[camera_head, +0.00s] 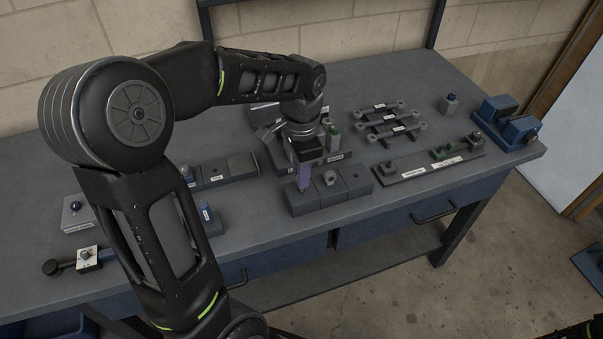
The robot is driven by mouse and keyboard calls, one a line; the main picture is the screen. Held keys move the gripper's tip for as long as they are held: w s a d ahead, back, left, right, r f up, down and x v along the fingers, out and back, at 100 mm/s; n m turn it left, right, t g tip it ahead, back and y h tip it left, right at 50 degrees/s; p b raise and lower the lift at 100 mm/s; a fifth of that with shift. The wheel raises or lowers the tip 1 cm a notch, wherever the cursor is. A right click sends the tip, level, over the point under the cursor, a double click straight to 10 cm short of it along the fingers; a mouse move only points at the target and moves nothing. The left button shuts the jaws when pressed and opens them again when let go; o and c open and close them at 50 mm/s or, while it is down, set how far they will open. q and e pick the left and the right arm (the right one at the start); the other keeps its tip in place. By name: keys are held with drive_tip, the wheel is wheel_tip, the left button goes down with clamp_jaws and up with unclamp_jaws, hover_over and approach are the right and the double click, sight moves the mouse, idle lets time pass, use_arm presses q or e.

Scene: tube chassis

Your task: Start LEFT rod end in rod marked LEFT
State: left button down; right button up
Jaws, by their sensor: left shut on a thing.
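My left gripper (303,186) points down over the left part of a grey three-part block (358,190) near the front edge of the bench. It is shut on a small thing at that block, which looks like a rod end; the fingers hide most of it. Another rod end (329,177) stands in the middle part of the block, and the right part shows an empty hole. Several grey rods (384,121) with white labels lie on a rack farther back; the label words are too small to read. My right gripper does not show.
A flat labelled fixture (410,176) with a green part lies right of the block. A blue vise (508,122) stands at the bench's right end. Another grey block (242,164) sits left. Bare bench (400,73) shows at the back.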

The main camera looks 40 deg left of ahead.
use_arm(q)
drive_tip(key=shift+r+p, duration=1.25)
drive_tip(key=shift+r, duration=0.6)
